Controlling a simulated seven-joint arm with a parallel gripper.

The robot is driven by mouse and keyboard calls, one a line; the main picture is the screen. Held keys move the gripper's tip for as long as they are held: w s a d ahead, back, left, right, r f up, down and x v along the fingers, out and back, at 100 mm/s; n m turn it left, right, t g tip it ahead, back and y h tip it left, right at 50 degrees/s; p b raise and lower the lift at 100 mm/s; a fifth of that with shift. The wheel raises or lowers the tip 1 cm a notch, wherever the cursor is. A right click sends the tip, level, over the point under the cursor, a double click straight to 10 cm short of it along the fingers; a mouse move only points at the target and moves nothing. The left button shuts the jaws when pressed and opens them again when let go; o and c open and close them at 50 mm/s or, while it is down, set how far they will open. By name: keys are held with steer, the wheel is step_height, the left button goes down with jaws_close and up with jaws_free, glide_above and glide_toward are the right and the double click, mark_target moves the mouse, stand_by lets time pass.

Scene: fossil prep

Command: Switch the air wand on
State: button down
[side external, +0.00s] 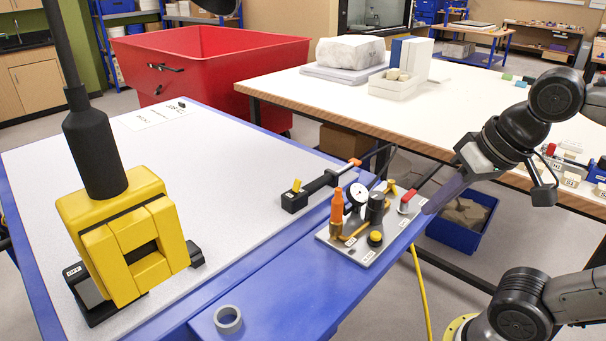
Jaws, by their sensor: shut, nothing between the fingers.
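A grey control panel (336,243) sits on the blue bench edge. It carries a round gauge (358,193), an orange-topped part (337,205), a black cylinder (376,207), a yellow knob (375,238) and a red-capped lever (408,197). A slim black tool, which looks like the air wand (320,185), lies behind the panel with a yellow tab (296,186) at its left end and a dark hose at its right. My gripper (428,208) reaches in from the right, shut and empty, its tips close beside the red-capped lever. I cannot tell whether they touch.
A white table (300,88) with a pale block (350,50) stands behind. A yellow hose (420,285) hangs below the panel.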

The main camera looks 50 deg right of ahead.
steer(key=w+r+m+g, duration=0.1)
steer(key=w+r+m, duration=0.5)
steer(key=w+r, duration=0.3)
steer(key=m+g+y, duration=0.1)
steer(key=m+g, duration=0.3)
steer(key=m, duration=0.4)
glide_above(297, 186)
steer(key=d, duration=0.4)
step_height(297, 186, down, 12)
steer(key=shift+w+f, duration=0.15)
steer(key=shift+f, duration=0.1)
steer(key=shift+a, duration=0.1)
steer(key=f, duration=0.6)
steer(key=a+f, duration=0.1)
steer(key=f, duration=0.3)
